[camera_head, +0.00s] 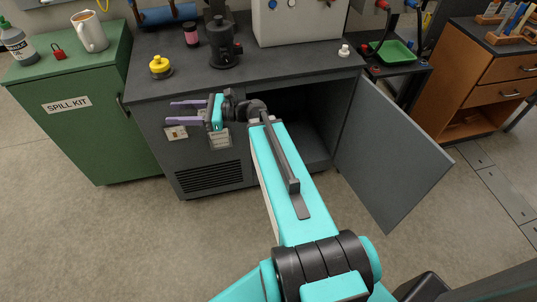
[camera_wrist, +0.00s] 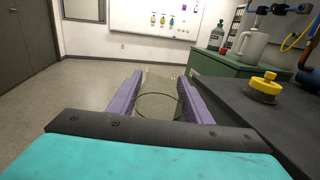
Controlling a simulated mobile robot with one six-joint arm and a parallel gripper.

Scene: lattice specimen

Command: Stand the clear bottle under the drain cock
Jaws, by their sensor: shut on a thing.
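My gripper (camera_head: 187,112) is in front of the dark bench, left of its open cupboard, with its purple fingers pointing left. In the wrist view the fingers (camera_wrist: 155,98) are closed on a see-through thing, which I take to be the clear bottle (camera_wrist: 156,106). Only its faint outline and a round edge show between them; in the head view I cannot make it out. A blue pipe with valve fittings (camera_wrist: 284,9) shows at the upper right of the wrist view. I cannot tell which part is the drain cock.
The dark bench top (camera_head: 300,68) holds a yellow-capped container (camera_head: 160,67), a pink-labelled jar (camera_head: 191,34), a black device (camera_head: 224,45) and a pale box (camera_head: 290,20). The open cupboard door (camera_head: 390,155) juts out at right. A green spill-kit cabinet (camera_head: 70,135) stands left.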

